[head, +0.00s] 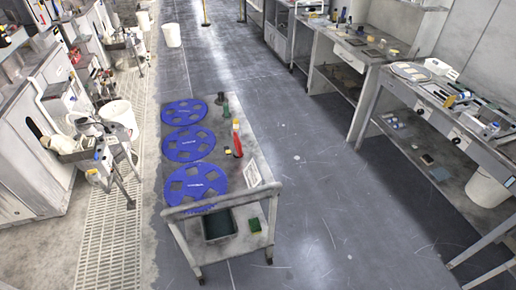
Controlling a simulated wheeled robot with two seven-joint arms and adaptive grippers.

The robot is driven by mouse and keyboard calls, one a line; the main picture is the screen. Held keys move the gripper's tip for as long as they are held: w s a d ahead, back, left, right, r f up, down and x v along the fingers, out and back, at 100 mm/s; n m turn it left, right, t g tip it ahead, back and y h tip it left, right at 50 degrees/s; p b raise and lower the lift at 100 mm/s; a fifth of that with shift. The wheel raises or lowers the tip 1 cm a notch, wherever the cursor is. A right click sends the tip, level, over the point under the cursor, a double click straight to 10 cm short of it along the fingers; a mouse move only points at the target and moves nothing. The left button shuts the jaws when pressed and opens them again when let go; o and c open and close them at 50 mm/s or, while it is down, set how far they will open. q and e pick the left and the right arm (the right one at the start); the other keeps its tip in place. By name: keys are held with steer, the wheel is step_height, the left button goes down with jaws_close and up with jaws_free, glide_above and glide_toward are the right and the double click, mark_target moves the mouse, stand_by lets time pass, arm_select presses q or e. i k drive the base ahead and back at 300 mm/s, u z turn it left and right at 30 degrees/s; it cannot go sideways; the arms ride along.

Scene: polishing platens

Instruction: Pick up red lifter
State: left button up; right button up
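A slim upright red tool, which looks like the red lifter (237,146), stands on the right side of a grey cart (227,178). Its lower part is red and its top looks paler. Three blue platens (193,184) with cut-out openings lie in a row along the left side of the cart, apart from the red tool. Neither of my grippers can be made out in the head view.
Green items (226,108) and a small yellow-and-red item (228,151) are near the red tool. A white sign (252,174), dark tray (219,226) and handle rail (222,200) are at the near end. Benches (372,100) stand right; open floor (310,170) lies between.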

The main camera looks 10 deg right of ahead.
mark_target(238, 152)
steer(key=z, duration=1.65)
steer(key=i, duration=2.3)
steer(key=u, duration=2)
